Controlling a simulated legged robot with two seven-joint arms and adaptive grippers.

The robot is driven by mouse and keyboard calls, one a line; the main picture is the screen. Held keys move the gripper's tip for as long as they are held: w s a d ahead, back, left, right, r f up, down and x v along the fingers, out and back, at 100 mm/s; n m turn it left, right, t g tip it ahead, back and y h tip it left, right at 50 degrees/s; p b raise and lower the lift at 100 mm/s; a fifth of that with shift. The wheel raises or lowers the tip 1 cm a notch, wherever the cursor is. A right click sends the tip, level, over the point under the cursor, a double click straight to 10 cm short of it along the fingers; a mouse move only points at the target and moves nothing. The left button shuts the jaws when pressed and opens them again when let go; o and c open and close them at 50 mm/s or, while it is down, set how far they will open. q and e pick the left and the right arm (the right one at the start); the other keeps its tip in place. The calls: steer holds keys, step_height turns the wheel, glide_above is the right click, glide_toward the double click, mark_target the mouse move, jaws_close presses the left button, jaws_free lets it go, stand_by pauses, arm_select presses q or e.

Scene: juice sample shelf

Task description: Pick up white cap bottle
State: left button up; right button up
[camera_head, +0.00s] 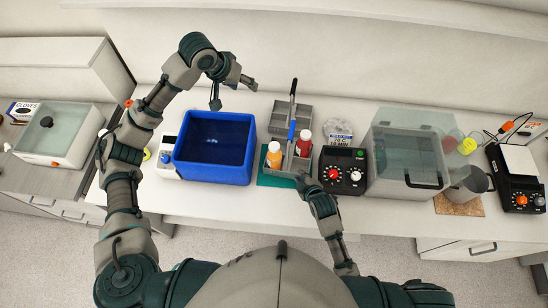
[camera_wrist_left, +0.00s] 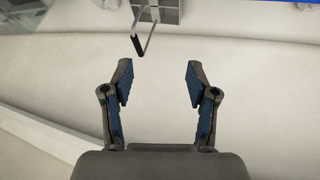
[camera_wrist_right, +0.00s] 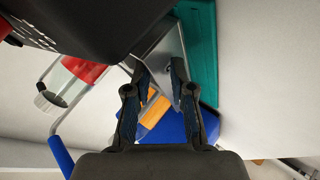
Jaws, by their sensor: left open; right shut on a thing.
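A red bottle with a pale cap (camera_head: 304,147) stands to the right; the right wrist view shows a red-banded bottle with a pale cap (camera_wrist_right: 52,99). My right gripper (camera_head: 303,181) is at the carrier's front, its fingers (camera_wrist_right: 160,75) shut on what looks like the carrier's grey wall (camera_wrist_right: 170,45).
A blue bin (camera_head: 179,160) stands left of the carrier. A black device with knobs (camera_head: 343,158) and a clear lidded box (camera_head: 404,140) stand to the right. A strip of table in front is clear.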

mark_target(274, 146)
arm_select(q)
steer(key=s+d+f+g+y, duration=0.1)
steer(key=s+d+f, duration=0.1)
steer(key=f, duration=0.3)
steer(key=s+d+f+m+g+y, duration=0.1)
steer(key=s+d+f, duration=0.2)
steer(key=d+f, duration=0.1)
steer(key=s+d+f+m+g+y, duration=0.1)
steer(key=s+d+f, duration=0.1)
steer(key=f, duration=0.4)
steer(key=shift+s+d+f, duration=0.15)
steer(key=shift+d, duration=0.5)
steer(key=shift+g, duration=0.3)
steer(key=f, duration=0.5)
steer(key=w+f, duration=0.1)
steer(key=f, duration=0.2)
steer(key=shift+d, duration=0.2)
jaws_close()
